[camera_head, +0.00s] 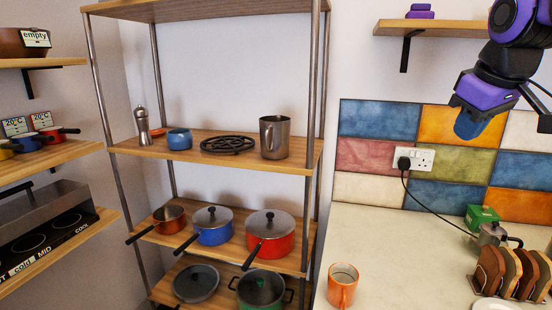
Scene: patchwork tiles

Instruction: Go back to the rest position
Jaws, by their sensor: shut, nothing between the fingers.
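My gripper (470,124) is at the upper right, at the end of my purple and dark grey arm, which comes in from the top right corner. It shows as a dark blue end pointing down and to the left, in front of the coloured wall tiles. It is shut with nothing held. It is in the air above the pale worktop (385,240), apart from everything below. Its finger details are too small to make out.
On the worktop are an orange mug (343,287), a green box (482,216), a moka pot (493,235) and a toast rack (513,272). A plug with a cable (425,207) hangs from the wall socket. A shelf unit (215,158) with pans stands left. A wall shelf (440,28) is close by.

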